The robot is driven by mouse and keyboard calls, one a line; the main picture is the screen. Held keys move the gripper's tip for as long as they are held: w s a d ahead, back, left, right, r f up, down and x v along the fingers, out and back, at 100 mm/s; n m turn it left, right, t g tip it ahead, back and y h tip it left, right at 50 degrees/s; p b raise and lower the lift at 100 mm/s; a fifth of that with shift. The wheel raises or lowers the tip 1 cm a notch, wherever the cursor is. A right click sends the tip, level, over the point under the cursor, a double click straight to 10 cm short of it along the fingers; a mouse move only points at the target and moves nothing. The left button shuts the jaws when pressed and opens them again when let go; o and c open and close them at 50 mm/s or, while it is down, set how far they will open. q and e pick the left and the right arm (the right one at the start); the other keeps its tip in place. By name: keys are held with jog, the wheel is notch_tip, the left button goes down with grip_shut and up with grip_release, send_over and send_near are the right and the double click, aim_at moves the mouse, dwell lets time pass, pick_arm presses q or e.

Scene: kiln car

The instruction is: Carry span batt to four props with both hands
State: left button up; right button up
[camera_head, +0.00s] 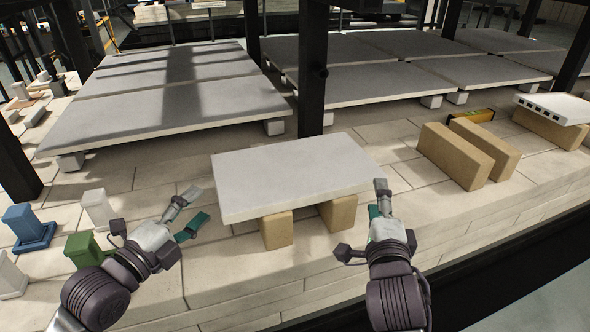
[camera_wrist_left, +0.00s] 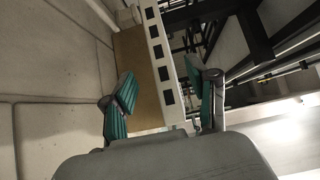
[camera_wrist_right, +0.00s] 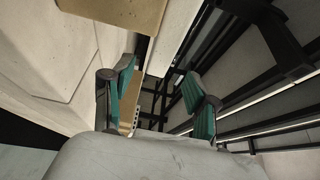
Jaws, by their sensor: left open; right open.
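The span batt, a pale grey slab (camera_head: 290,175), lies flat on two tan blocks (camera_head: 276,230) (camera_head: 340,213). My left gripper (camera_head: 192,212) is open just off its left end. In the left wrist view, a white end face with dark square holes (camera_wrist_left: 160,65) shows between the open fingers, apparently the batt's end. My right gripper (camera_head: 379,198) is open close to the batt's right end. In the right wrist view, a pale slab edge (camera_wrist_right: 168,40) lies beyond the open fingers; contact cannot be told. Four-sided posts stand at left: white (camera_head: 97,209), blue (camera_head: 27,224), green (camera_head: 82,250), white (camera_head: 9,276).
Two tan blocks (camera_head: 453,157) (camera_head: 486,146) stand at right near a yellow level (camera_head: 471,116). A holed white slab (camera_head: 556,108) rests on tan blocks at far right. Large grey slabs (camera_head: 165,95) lie behind. A black upright (camera_head: 312,75) stands just behind the batt.

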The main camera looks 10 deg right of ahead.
aim_at(224, 176)
pick_arm(q)
jog(key=x, duration=0.9)
jog(key=shift+d, duration=0.15)
pick_arm(e)
jog(key=x, duration=0.9)
jog(key=shift+w, duration=0.1)
pick_arm(q)
grip_shut()
pick_arm(e)
grip_shut()
pick_arm(q)
jog(key=shift+w+r, duration=0.1)
jog(key=shift+r, duration=0.25)
pick_arm(e)
jog(key=shift+r, duration=0.3)
